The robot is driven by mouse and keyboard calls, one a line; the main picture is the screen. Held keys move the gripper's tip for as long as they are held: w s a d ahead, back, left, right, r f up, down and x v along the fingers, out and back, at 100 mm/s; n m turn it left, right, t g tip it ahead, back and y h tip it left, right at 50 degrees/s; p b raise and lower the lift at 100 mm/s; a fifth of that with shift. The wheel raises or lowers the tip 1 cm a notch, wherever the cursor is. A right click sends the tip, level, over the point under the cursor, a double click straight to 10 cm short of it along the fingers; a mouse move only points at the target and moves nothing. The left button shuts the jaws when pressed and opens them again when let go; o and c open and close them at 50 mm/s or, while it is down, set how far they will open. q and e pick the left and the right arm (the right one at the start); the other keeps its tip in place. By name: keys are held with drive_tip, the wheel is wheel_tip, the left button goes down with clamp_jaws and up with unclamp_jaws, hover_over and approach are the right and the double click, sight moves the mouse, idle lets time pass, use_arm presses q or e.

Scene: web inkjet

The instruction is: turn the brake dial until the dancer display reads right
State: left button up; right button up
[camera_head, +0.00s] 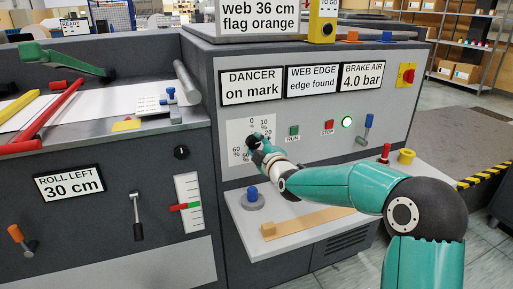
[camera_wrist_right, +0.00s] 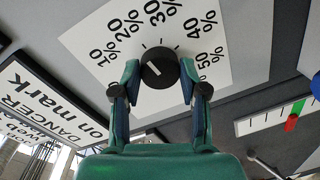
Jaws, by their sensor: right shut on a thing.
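The brake dial is a black knob (camera_wrist_right: 160,68) on a white percent scale (camera_wrist_right: 210,30) in the right wrist view. My right gripper (camera_wrist_right: 160,88) is shut on the knob, with one finger on each side of it. In the head view my right gripper (camera_head: 257,145) covers most of the knob on its scale plate (camera_head: 236,130). The dancer display (camera_head: 252,87) reads "DANCER on mark"; it also shows tilted in the wrist view (camera_wrist_right: 50,108). I cannot tell the exact percent. My left gripper is not in view.
The displays beside it read "WEB EDGE edge found" (camera_head: 313,80) and "BRAKE AIR 4.0 bar" (camera_head: 361,76). A blue-knobbed weight (camera_head: 253,199) stands on the shelf under my arm.

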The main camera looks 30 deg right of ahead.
drive_tip(key=shift+a, duration=0.2)
drive_tip(key=o, duration=1.1)
drive_tip(key=shift+w, duration=0.1)
drive_tip(key=shift+o, duration=0.2)
drive_tip(key=shift+d, duration=0.1)
drive_tip(key=shift+s, duration=0.4)
drive_tip(key=v, duration=1.1)
drive_tip(key=shift+s, duration=0.15)
